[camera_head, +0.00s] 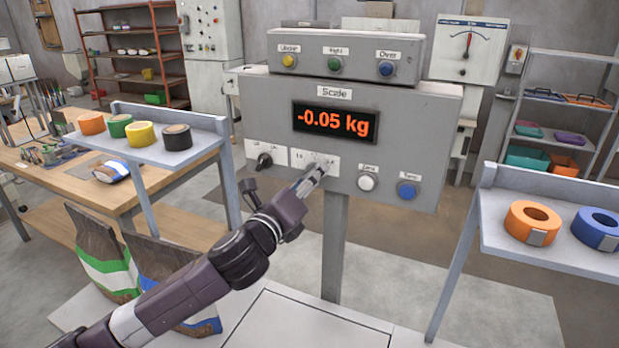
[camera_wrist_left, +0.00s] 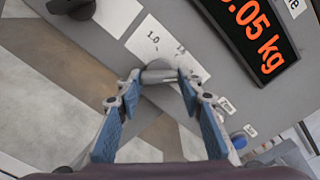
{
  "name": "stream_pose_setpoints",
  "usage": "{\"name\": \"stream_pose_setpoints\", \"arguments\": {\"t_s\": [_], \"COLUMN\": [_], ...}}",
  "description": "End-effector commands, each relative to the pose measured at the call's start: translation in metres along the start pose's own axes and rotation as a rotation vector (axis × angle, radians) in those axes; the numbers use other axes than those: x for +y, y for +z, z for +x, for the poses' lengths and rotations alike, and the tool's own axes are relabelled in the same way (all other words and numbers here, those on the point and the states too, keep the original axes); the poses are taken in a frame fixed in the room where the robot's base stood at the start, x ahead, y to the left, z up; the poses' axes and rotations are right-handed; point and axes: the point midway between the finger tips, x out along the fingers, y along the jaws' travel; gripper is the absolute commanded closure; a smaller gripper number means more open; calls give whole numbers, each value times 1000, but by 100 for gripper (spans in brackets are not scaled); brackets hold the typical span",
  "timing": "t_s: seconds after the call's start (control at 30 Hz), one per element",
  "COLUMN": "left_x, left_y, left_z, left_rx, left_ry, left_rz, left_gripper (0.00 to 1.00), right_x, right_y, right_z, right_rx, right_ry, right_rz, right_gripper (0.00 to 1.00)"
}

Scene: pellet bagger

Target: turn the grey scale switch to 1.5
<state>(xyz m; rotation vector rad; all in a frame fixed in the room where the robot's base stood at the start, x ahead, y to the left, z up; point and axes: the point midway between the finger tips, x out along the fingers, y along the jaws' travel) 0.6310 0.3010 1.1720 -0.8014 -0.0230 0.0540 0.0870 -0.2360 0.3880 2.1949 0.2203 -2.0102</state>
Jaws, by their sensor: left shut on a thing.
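The grey scale switch (camera_wrist_left: 158,75) sits on a white label plate (camera_head: 300,157) on the front of the grey scale box (camera_head: 420,130). In the left wrist view it lies between the two fingertips of my left gripper (camera_wrist_left: 160,82), which is shut on it. The mark "1.0" shows at the upper left of the plate; the other marks are partly hidden or too small to read. In the head view my left gripper (camera_head: 312,179) reaches up to the plate from the lower left and covers most of the switch. My right gripper is not in view.
A black knob (camera_head: 264,160) is left of the switch; a white button (camera_head: 366,183) and a blue button (camera_head: 407,190) are to its right. The display (camera_head: 334,122) reads -0.05 kg. Shelves with tape rolls (camera_head: 532,221) flank the box.

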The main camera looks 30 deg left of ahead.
Motion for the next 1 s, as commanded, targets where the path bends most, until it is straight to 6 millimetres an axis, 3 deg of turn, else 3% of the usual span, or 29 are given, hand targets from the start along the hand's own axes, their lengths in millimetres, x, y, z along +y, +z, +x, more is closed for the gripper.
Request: {"name": "stream_pose_setpoints", "arguments": {"t_s": [0.6,1.0], "left_x": [-3,-2], "left_y": [1,1], "left_z": [0,0], "left_rx": [1,1], "left_ry": [3,3], "left_rz": [-520,-728], "left_gripper": [90,90], "right_x": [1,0], "right_y": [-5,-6], "right_z": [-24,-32], "right_rx": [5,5], "right_ry": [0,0], "right_rz": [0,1], "right_gripper": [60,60]}}
